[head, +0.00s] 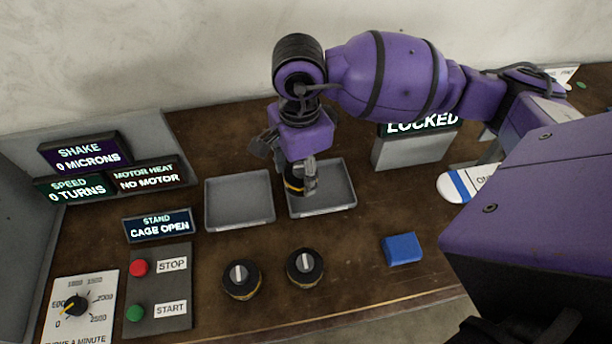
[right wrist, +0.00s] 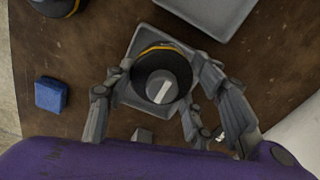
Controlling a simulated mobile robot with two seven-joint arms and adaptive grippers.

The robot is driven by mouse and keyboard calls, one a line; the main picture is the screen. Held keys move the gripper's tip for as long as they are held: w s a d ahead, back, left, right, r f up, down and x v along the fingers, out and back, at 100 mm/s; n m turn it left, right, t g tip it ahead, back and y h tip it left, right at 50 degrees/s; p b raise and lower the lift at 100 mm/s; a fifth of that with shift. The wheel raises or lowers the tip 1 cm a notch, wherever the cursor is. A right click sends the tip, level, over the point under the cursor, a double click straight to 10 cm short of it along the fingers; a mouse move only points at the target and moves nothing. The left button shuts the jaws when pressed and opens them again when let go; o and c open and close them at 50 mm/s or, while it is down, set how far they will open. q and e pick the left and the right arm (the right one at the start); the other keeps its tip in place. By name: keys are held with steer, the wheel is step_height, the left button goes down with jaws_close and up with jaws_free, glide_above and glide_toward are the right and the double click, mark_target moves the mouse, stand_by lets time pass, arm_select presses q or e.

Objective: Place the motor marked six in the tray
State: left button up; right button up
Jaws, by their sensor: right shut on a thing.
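My right gripper (head: 301,184) is shut on a dark round motor with a yellow band (head: 291,184) over the right grey tray (head: 340,201). In the right wrist view the held motor (right wrist: 160,82) sits between the fingers, its grey slotted top facing the camera, with the tray around and below it. I cannot tell whether it touches the tray floor. No number is legible on it. The left grey tray (head: 240,218) is empty. Two similar motors, a left one (head: 241,278) and a right one (head: 305,267), stand near the table's front edge. My left gripper is not in view.
A blue block (head: 402,249) lies right of the motors. A panel with stop and start buttons (head: 158,290) and a dial (head: 76,306) are at the left. Signs read "CAGE OPEN" (head: 158,225) and "LOCKED" (head: 420,124). Table between trays and motors is clear.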

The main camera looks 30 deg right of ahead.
steer(key=shift+w+d+f, duration=0.4)
steer(key=shift+d+f, duration=0.15)
steer(key=shift+f, duration=0.15)
steer(key=shift+w+d+f, duration=0.15)
steer(key=shift+f, duration=1.6)
steer(key=shift+f, duration=0.1)
steer(key=shift+f, duration=0.15)
steer(key=o, duration=1.7)
step_height(320, 180, up, 12)
steer(key=shift+r, duration=0.2)
